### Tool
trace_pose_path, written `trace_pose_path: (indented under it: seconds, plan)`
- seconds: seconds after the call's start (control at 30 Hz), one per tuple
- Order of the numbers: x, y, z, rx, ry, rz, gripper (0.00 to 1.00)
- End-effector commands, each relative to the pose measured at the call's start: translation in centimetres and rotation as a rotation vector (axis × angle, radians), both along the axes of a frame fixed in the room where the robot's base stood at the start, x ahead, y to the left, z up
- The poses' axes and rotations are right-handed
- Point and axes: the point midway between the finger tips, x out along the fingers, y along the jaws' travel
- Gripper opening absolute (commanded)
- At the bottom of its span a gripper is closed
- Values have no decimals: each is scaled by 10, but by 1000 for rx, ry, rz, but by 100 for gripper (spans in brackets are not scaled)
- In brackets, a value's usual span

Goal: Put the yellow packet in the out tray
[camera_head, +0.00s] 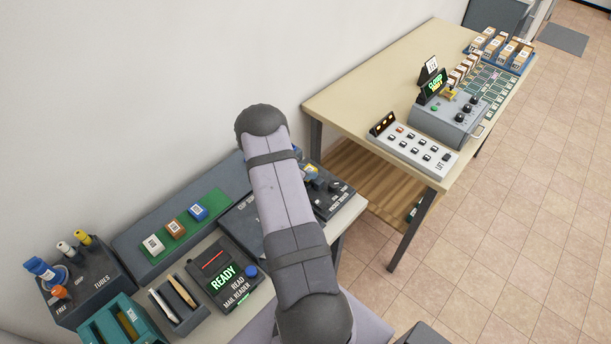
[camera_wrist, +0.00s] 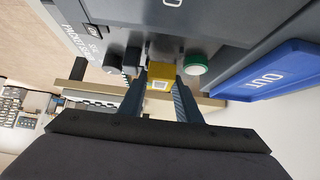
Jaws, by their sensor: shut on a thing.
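In the wrist view, my gripper (camera_wrist: 160,85) is shut on a small yellow packet (camera_wrist: 160,76) with a pale label, held between the fingertips. The blue out tray (camera_wrist: 262,75), marked OUT, is to the right of the packet and apart from it in the picture. In the head view, my arm hides most of the gripper area. A small yellow patch (camera_head: 311,169) shows beside the arm, likely the packet. I cannot tell whether the packet touches the dark panel behind it.
A green button (camera_wrist: 196,64) and dark knobs (camera_wrist: 114,64) flank the packet. On the near table are a mail reader (camera_head: 223,277), a tube rack (camera_head: 85,278) and a green strip (camera_head: 186,224) with several small blocks. A far table (camera_head: 365,80) holds a grey machine (camera_head: 447,118).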

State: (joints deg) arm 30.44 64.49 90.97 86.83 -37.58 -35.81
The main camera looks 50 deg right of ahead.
Motion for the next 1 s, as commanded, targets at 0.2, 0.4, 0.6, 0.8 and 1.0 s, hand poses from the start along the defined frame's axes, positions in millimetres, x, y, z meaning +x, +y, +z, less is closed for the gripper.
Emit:
trace_pose_path:
  seconds: [0.2,0.4,0.6,0.8,1.0]
  plan:
    - [1,0,25,-2,-4,-1,4]
    - [0,0,52,-1,-2,-1,4]
    - [0,0,70,-1,-1,-1,4]
    - [-1,0,75,0,1,-1,4]
    - [-1,-10,79,-1,-2,-13,4]
